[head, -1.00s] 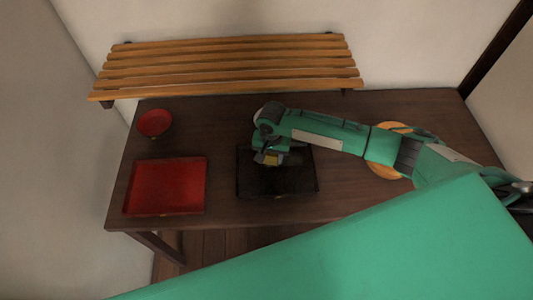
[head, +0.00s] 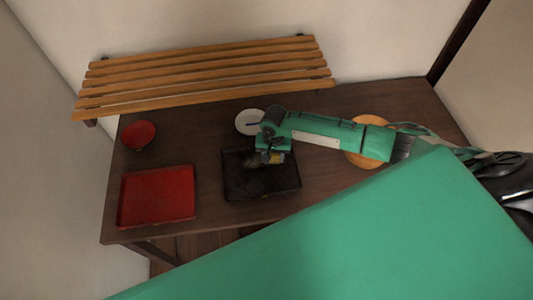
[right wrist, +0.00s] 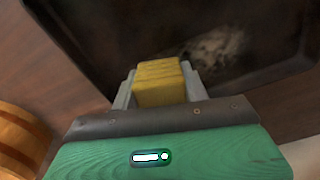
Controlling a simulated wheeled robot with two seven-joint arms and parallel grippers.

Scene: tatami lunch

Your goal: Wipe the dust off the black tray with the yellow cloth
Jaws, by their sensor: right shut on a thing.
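The black tray (head: 262,186) lies on the dark wooden table. A pale dust patch (right wrist: 215,47) shows on its floor in the right wrist view, ahead and to the right of the cloth; the tray also fills much of that view (right wrist: 95,45). My right gripper (head: 272,158) is over the tray's upper part, shut on the yellow cloth (right wrist: 160,82), a folded block between the fingers. Whether the cloth touches the tray floor I cannot tell. My left gripper is not in view.
A red tray (head: 157,196) and a red bowl (head: 138,134) stand at the left. A white dish (head: 249,121) is behind the black tray. A round wooden tub (head: 368,140) is partly behind my right arm. A slatted shelf (head: 205,75) overhangs the table's back.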

